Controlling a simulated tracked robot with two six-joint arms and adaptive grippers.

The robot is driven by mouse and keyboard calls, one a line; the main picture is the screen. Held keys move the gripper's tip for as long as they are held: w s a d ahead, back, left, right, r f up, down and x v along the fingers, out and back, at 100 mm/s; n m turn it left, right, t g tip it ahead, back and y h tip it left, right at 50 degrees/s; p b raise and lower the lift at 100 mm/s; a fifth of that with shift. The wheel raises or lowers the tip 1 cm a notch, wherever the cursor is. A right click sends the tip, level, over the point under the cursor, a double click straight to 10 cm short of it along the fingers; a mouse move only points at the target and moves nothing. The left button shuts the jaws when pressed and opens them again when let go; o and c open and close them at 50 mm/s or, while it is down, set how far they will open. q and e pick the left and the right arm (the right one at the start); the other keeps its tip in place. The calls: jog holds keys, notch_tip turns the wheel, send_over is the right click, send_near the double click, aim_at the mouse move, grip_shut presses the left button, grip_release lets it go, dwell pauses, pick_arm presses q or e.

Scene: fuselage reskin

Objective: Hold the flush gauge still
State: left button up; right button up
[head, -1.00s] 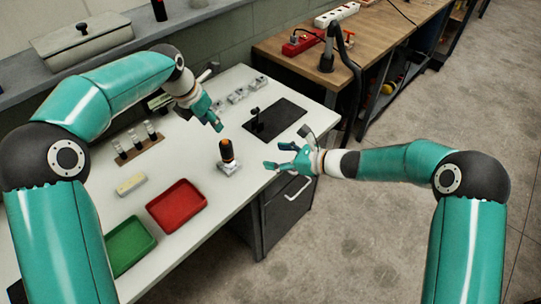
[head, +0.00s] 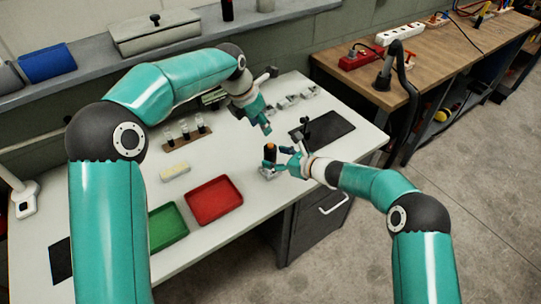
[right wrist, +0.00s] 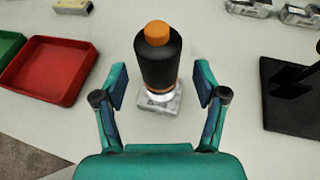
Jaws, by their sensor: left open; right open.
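The flush gauge appears to be the upright black cylinder with an orange top (right wrist: 158,52) on a small clear or metallic base. It stands on the white table, and in the head view the gauge (head: 270,153) is partly covered by my right gripper (head: 282,158). In the right wrist view my right gripper (right wrist: 160,88) is open, one finger on each side of the gauge's near side, with gaps to both. My left gripper (head: 264,123) is open and empty above the table, behind the gauge and slightly left of it.
A red tray (head: 213,220) and a green tray (head: 168,240) lie left of the gauge. A black pad with a dark stand (head: 335,128) is to its right. Several small metallic blocks (head: 290,101) sit behind. A vial rack (head: 187,142) and a yellowish block (head: 174,170) are farther left.

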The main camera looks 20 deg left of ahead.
jog(key=shift+x, duration=1.3)
grip_shut()
pick_arm(q)
grip_shut()
dwell(0.6)
